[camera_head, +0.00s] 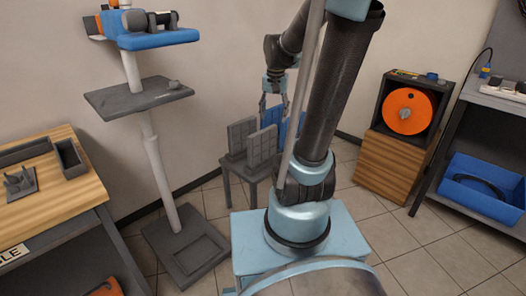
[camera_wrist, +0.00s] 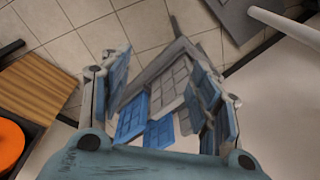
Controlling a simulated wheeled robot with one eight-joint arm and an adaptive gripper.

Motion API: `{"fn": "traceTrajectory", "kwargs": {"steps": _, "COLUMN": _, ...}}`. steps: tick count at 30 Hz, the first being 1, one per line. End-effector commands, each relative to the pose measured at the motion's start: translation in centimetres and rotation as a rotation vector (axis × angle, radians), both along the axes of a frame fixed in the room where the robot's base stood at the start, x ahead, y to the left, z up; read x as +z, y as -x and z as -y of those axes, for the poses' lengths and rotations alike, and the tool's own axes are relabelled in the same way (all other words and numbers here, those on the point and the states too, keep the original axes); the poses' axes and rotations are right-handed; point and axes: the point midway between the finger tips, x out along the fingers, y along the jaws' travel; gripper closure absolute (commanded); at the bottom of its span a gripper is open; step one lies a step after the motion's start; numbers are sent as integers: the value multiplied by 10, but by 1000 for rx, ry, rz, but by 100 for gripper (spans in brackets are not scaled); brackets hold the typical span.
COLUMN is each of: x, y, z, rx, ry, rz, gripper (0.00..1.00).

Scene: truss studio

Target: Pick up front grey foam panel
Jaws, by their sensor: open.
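The front grey foam panel (camera_head: 262,148) stands upright on a small dark table, with a grid pattern on its face. A second grey panel (camera_head: 240,138) stands behind it to the left. My gripper (camera_head: 274,107) is open above the panels and points down, partly hidden by my arm. In the wrist view, grey panels (camera_wrist: 170,84) and blue panels (camera_wrist: 132,118) show between the two spread fingers of the gripper (camera_wrist: 162,82). Which grey one is the front panel is hard to tell there. I see no finger closed on any panel.
Blue panels (camera_head: 284,132) stand beside the grey ones on the small table (camera_head: 236,170). A stand with a grey shelf (camera_head: 138,97) is to the left. A wooden cabinet with an orange reel (camera_head: 408,111) is to the right.

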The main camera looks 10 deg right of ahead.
Motion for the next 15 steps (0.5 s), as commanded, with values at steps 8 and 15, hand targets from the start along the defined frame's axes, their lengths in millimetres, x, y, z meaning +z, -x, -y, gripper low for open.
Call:
{"fn": "traceTrajectory", "kwargs": {"steps": 8, "x": -8, "y": -77, "z": 0, "rx": -147, "ry": -13, "rz": -29, "gripper": 43}}
{"fn": "traceTrajectory", "kwargs": {"steps": 15, "x": -29, "y": -141, "z": -1, "rx": -274, "ry": -22, "rz": -54, "gripper": 43}}
